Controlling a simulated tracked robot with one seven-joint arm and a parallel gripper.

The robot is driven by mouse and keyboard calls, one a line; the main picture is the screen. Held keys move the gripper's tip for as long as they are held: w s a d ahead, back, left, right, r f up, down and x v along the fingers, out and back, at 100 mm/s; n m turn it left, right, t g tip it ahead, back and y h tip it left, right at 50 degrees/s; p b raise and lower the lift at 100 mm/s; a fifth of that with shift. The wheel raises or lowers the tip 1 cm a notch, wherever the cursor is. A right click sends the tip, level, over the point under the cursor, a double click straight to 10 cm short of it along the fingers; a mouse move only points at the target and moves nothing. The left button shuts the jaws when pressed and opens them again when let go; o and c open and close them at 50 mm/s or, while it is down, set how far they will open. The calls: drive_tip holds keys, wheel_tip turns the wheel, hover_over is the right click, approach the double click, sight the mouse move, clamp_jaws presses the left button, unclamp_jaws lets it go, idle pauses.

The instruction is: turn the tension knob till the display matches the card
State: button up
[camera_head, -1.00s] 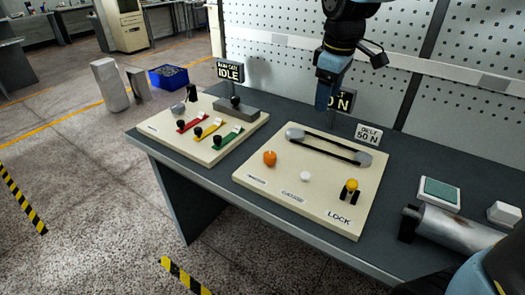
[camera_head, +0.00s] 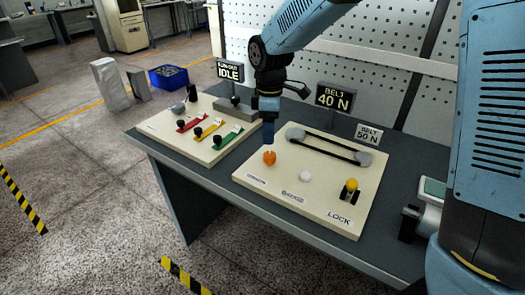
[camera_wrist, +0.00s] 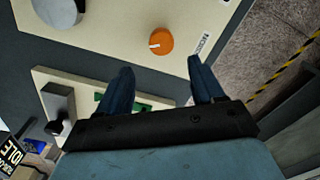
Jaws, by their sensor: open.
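The orange tension knob (camera_head: 269,157) sits at the left of the cream belt panel (camera_head: 300,212). In the wrist view the knob (camera_wrist: 161,41) shows a white pointer mark and lies beyond the fingertips, between their lines. My gripper (camera_head: 268,132) hangs just above the knob, pointing down; in the wrist view its two fingers (camera_wrist: 160,75) are apart with nothing between them. The display (camera_head: 334,98) reads "BELT 40 N". The card (camera_head: 368,135) reads "BELT 50 N".
On the belt panel are a belt on two rollers (camera_head: 330,148), a white button (camera_head: 305,176) and a yellow-topped lock lever (camera_head: 351,185). A second panel (camera_head: 160,128) with several coloured levers and an "IDLE" sign (camera_head: 230,71) stands to the left.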

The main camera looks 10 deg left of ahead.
sight(269, 154)
wheel_tip(269, 154, down, 8)
drive_tip(key=shift+f, duration=0.25)
